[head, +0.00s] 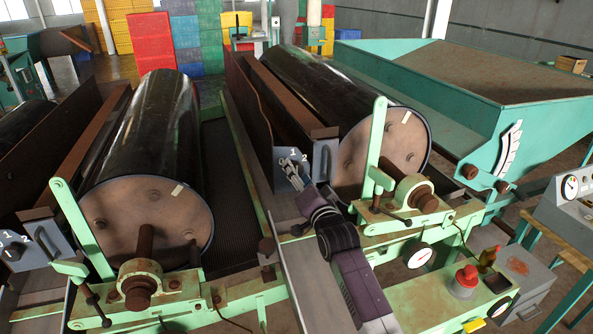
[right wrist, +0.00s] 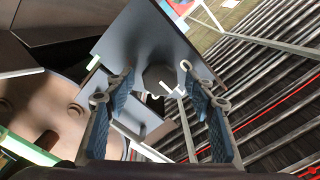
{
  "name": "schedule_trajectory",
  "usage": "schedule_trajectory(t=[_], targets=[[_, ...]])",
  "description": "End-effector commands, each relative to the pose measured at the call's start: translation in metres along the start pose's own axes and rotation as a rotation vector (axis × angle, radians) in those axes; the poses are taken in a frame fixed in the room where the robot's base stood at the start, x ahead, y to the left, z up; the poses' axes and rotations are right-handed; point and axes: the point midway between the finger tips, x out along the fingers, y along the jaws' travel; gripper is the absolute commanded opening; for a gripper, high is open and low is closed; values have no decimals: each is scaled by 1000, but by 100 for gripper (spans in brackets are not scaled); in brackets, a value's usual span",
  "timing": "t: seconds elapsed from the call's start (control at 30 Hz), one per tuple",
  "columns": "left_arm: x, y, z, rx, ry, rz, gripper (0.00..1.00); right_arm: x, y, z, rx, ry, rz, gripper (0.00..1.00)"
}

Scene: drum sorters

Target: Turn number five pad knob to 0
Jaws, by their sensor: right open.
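The grey control pad (head: 281,181) with white numerals stands at the front of the right-hand drum sorter. It also shows in the right wrist view as a blue-grey plate (right wrist: 125,45). Its dark round knob (right wrist: 160,76) shows between the fingers of my right gripper (right wrist: 157,88), next to white markings. My right gripper (head: 293,166) is open in front of the pad and covers the knob in the head view. I cannot tell whether the fingers touch the knob, nor its exact setting. No "five" label is readable. My left gripper is not in view.
Another pad (head: 14,252) with a dark knob stands at the left. Black drums (head: 150,130) and (head: 330,90) lie behind green frames and upright levers (head: 376,140). A red button (head: 466,276) and gauge (head: 420,257) are at the right. A teal hopper (head: 440,75) stands behind.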

Motion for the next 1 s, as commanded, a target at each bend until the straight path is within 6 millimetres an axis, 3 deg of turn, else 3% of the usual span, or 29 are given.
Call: schedule_trajectory(t=[0.2,0.57,0.93,1.0], targets=[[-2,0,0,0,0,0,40,14,0,0,-2,-1,1,50],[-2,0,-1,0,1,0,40,16,0,0,-2,0,0,49],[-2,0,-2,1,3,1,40,16,0,0,-2,0,1,8],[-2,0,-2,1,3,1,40,16,0,0,-2,0,1,8]])
